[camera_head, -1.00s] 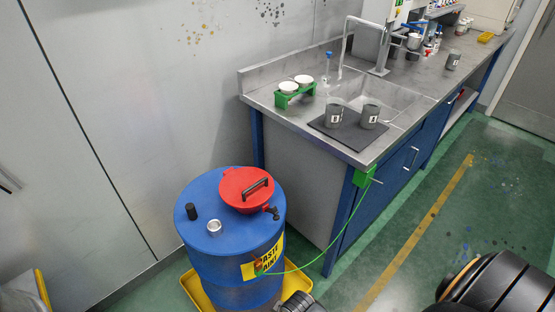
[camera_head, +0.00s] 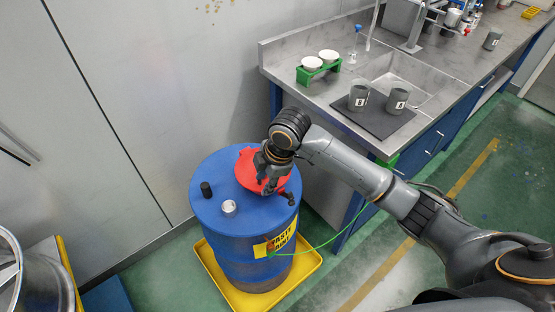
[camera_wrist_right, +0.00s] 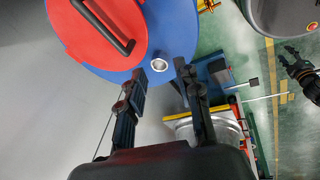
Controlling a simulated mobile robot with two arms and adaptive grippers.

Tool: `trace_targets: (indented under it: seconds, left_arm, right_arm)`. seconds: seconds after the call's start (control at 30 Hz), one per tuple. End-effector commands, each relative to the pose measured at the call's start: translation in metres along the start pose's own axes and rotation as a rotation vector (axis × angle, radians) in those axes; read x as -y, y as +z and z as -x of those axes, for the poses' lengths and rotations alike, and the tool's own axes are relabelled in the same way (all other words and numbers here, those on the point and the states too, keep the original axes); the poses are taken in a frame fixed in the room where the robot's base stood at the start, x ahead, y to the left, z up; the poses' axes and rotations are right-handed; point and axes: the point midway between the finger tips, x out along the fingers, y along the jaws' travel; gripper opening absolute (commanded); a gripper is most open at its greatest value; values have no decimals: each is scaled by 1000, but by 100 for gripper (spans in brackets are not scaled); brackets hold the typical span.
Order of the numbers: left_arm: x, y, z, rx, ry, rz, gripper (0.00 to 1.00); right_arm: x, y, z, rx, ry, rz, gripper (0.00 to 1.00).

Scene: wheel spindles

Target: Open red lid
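The red lid (camera_head: 252,168) sits on top of the blue waste drum (camera_head: 215,185). My right gripper (camera_head: 268,184) is over the lid in the head view and covers part of it, including its handle. In the right wrist view, the lid (camera_wrist_right: 98,30) fills the upper left, with its black bar handle (camera_wrist_right: 104,28) clear of my fingers. There my right gripper (camera_wrist_right: 160,82) is open with nothing between the fingers. What looks like my left gripper (camera_wrist_right: 302,75) is at the right edge of that view, too small to read. It is out of the head view.
A black cap (camera_head: 206,190) and a silver cap (camera_head: 229,207) stand on the drum top. The drum stands in a yellow tray (camera_head: 309,262). A green cable (camera_head: 330,246) runs toward the bench. A steel drum (camera_head: 45,285) is at the lower left. The sink bench (camera_head: 330,105) is behind my right arm.

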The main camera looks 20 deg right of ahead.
Motion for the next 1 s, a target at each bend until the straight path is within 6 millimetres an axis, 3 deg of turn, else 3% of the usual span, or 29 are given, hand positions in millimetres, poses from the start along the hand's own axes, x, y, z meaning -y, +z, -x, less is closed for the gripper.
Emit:
trace_targets:
  seconds: [0.03, 0.2, 0.3, 0.43, 0.67, 1.0]
  left_arm:
    - [0, 0, 2, -1, 0, 0, 40]
    - [0, -3, 3, -6, 0, 0, 40]
    - [0, -5, 3, -8, -1, 0, 40]
    - [0, -5, 4, -8, 0, 0, 40]
    - [0, -4, 7, -7, 0, 1, 40]
    - [-2, -4, 14, -5, 3, 2, 40]
  right_arm:
    - [-20, 9, 20, 31, 2, 69, 34]
    - [-53, 30, 65, 91, -34, 242, 34]
    - [-63, 38, 83, 109, -50, 296, 34]
    - [-67, 43, 91, 117, -61, 325, 34]
    - [-65, 46, 65, 117, -65, 327, 34]
    - [-63, 55, -6, 116, -63, 324, 34]
